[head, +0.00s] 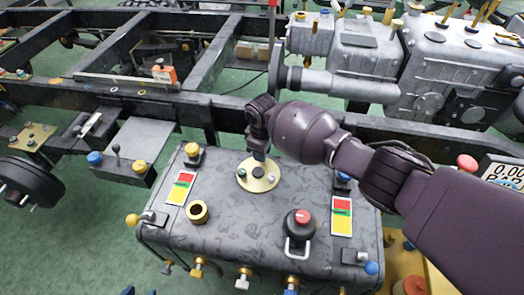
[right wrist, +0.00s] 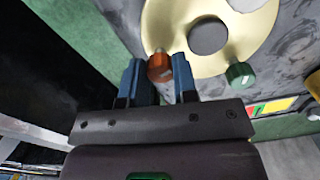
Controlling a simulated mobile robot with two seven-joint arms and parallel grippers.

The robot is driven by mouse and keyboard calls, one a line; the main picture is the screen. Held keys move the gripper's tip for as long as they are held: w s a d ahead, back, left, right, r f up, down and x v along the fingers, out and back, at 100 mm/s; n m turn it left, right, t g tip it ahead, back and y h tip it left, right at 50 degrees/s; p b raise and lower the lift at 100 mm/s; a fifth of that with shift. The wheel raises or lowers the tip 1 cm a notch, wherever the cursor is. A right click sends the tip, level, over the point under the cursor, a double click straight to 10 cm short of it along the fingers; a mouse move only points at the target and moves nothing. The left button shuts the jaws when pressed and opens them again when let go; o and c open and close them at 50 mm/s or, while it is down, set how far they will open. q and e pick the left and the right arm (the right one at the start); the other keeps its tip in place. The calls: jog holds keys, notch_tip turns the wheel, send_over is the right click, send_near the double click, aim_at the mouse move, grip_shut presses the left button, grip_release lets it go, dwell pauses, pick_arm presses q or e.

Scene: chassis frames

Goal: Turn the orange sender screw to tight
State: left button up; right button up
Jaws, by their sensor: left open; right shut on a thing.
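The orange sender screw (right wrist: 160,67) sits at the rim of a round brass plate (right wrist: 160,20), between the blue fingers of my right gripper (right wrist: 159,76), which is shut on it. In the head view the right gripper (head: 259,157) reaches down to the far side of the brass plate (head: 256,187) on the tank top. The screw is hidden there by the gripper. A green screw (right wrist: 240,74) is on the same plate, beside a dark central hub (right wrist: 208,36). My left gripper (head: 140,291) shows only blue fingertips at the bottom edge, apart and empty.
The grey tank (head: 230,225) also carries a black cap with a red top (head: 300,222), a brass ring (head: 198,212) and red-yellow labels (head: 181,188). A dark frame rail (head: 240,115) runs behind the tank. A grey gearbox (head: 365,50) stands beyond it.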

pick_arm(q)
jog(key=shift+w+r+p, duration=0.15)
jog(key=shift+r+p, duration=0.15)
jog(key=shift+p, duration=0.05)
pick_arm(e)
jog(key=shift+m, duration=1.2)
pick_arm(q)
jog(key=shift+r, duration=0.15)
pick_arm(e)
jog(key=o, duration=0.9)
jog(key=shift+o, duration=0.2)
jog(key=shift+r, duration=0.55)
pick_arm(q)
notch_tip(320, 180, up, 3)
jog(key=p, duration=0.3)
jog(key=shift+w+d+t, duration=0.1)
jog(key=shift+t, duration=0.2)
pick_arm(e)
notch_tip(320, 180, up, 10)
